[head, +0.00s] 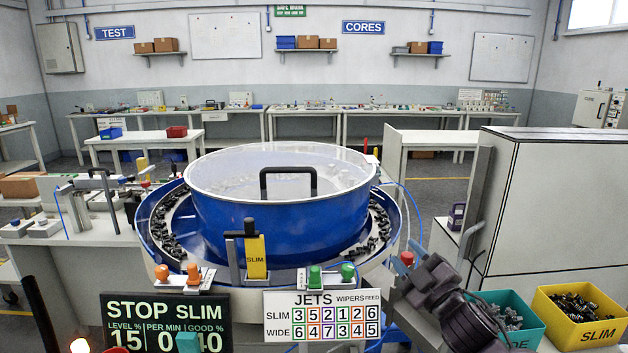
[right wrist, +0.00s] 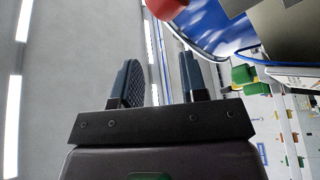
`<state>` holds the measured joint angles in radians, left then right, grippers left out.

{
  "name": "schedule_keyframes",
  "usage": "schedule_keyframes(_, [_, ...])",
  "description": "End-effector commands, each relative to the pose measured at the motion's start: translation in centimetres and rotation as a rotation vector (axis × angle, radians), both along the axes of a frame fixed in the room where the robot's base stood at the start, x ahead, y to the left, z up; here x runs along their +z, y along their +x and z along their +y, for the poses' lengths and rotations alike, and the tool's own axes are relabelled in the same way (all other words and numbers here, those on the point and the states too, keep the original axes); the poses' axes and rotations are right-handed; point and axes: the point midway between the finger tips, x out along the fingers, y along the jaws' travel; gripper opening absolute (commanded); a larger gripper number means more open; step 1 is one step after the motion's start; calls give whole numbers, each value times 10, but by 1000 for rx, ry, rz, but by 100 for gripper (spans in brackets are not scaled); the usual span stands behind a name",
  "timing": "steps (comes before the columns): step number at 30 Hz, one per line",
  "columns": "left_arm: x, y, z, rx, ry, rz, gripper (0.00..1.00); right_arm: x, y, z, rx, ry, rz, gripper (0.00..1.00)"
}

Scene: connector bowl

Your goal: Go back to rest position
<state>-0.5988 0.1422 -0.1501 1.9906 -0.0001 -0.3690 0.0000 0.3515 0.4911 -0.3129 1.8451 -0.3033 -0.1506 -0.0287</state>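My right gripper (head: 422,270) is at the lower right of the head view, right of the blue bowl feeder (head: 283,225). A red knob (head: 407,258) shows just beyond the fingertips in the head view, and a red rounded part (right wrist: 166,8) is at the top of the wrist view. Whether the gripper touches it, I cannot tell. My left gripper is not in view.
A teal bin (head: 520,338) and a yellow SLIM bin (head: 583,335) with dark parts stand right of my right arm. A large grey cabinet (head: 560,200) rises behind them. The STOP SLIM display (head: 165,312) and JETS board (head: 325,316) stand in front of the bowl.

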Motion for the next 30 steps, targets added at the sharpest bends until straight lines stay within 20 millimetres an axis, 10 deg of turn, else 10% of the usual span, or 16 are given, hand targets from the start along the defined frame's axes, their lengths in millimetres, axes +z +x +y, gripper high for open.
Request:
schedule_keyframes(15, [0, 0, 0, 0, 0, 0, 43, -203, -135, -55, -235, 471, 615, 40])
schedule_keyframes(30, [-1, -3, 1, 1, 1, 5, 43, -326, -312, -88, -492, 637, 924, 40])
